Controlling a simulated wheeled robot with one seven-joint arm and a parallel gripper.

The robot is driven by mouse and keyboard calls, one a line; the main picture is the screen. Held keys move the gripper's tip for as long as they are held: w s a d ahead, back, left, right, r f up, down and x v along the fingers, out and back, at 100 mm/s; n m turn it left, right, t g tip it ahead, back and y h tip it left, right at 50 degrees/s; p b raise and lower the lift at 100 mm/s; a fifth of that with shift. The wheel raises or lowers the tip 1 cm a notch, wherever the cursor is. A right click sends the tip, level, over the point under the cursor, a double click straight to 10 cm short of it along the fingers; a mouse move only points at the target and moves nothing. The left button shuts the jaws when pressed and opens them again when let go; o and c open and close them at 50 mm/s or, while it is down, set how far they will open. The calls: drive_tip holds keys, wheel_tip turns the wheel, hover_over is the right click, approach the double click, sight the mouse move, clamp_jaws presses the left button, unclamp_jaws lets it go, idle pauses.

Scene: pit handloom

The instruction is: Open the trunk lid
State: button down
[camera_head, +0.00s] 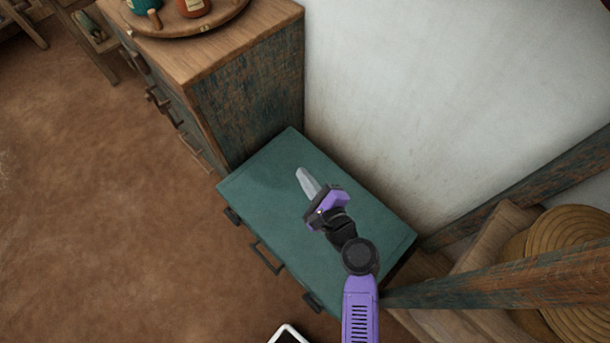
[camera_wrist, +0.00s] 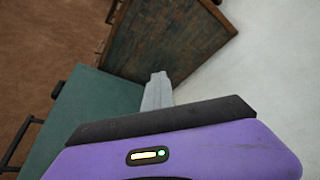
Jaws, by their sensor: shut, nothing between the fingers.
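The trunk is a low chest with a flat green lid (camera_head: 265,185), against the white wall. The lid looks shut. Dark metal fittings sit along its front-left side, with a handle (camera_head: 265,258) between two latches. My gripper (camera_head: 303,176) is over the lid, with its pale fingers together and nothing between them. I cannot tell how high above the lid it is. In the wrist view the gripper's fingers (camera_wrist: 157,90) point toward the cabinet, and part of the green lid (camera_wrist: 85,110) shows at left. My arm hides the lid's near right part.
A worn wooden cabinet (camera_head: 245,110) with drawer handles stands against the trunk's far end, bearing a round wooden tray (camera_head: 185,22). Wooden beams (camera_head: 500,278) and a coiled round item (camera_head: 575,250) are at right. The brown floor (camera_head: 110,200) at left is clear.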

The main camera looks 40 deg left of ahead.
drive_tip(key=c, duration=1.5)
unclamp_jaws()
drive_tip(key=shift+o, duration=0.2)
drive_tip(key=v, duration=0.8)
